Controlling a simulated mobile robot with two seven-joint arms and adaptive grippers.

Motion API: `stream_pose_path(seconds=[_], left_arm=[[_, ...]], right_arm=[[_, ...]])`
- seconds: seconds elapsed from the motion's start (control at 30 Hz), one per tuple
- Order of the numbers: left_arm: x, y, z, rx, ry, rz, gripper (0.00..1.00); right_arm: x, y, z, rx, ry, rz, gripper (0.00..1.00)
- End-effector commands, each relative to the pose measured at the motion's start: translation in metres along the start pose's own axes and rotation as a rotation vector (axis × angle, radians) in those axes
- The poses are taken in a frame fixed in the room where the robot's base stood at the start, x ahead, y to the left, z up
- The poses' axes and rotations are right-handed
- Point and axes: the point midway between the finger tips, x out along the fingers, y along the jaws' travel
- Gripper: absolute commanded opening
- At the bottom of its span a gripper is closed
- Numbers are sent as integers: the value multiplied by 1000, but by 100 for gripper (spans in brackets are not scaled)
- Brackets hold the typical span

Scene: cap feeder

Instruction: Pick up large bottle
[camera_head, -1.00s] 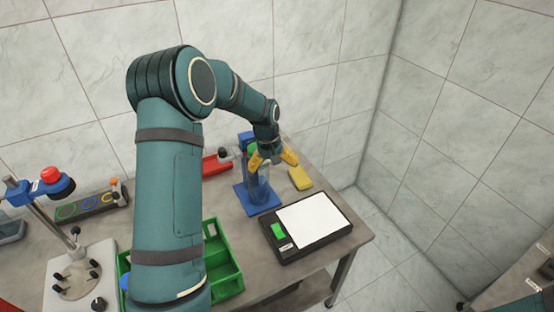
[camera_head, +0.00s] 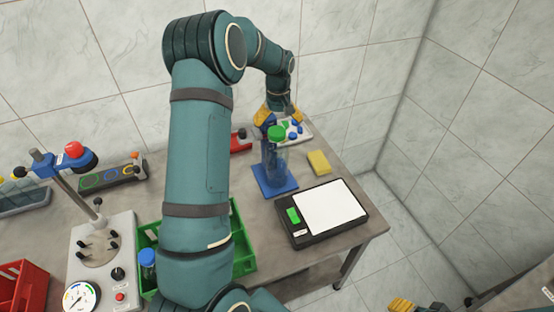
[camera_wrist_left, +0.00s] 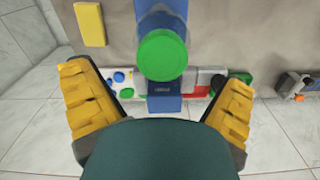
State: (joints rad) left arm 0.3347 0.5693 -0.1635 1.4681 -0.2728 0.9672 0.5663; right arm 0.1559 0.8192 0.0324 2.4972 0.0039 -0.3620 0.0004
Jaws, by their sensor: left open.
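The large bottle (camera_head: 274,160) is clear, with a green cap (camera_head: 277,133), and stands upright on a blue base (camera_head: 274,187). In the left wrist view its green cap (camera_wrist_left: 162,55) lies between the lines of my fingers, near their tips. My left gripper (camera_head: 279,113) is open and empty, its yellow fingers just above and behind the cap in the head view. They look apart from the bottle. My right gripper (camera_head: 412,305) shows only as a yellow bit at the bottom edge; its opening cannot be judged.
A black scale (camera_head: 324,215) with a white plate is right of the base. A green crate (camera_head: 240,240) holds a blue-capped bottle (camera_head: 148,262). A red holder (camera_head: 241,142) is left of the bottle.

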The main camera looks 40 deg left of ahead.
Motion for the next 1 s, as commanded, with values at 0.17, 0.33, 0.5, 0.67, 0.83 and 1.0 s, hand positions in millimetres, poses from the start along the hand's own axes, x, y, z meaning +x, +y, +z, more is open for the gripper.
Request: stream_pose_path(seconds=[0.17,0.33,0.5,0.67,0.83,1.0], left_arm=[[19,-3,-2,-1,-3,-2,100],[43,-4,-4,-1,-3,-1,100],[52,-3,-4,-1,-1,0,100],[52,-3,-4,0,0,0,100],[52,-3,-4,0,0,0,50],[52,-3,-4,0,0,0,17]], right_arm=[[-3,-1,0,0,0,0,53],[-5,-2,-1,0,0,-1,53],[-5,-2,-1,0,0,-1,53],[-5,-2,-1,0,0,-1,53],[-5,-2,-1,0,0,-1,53],[-5,-2,-1,0,0,-1,53]])
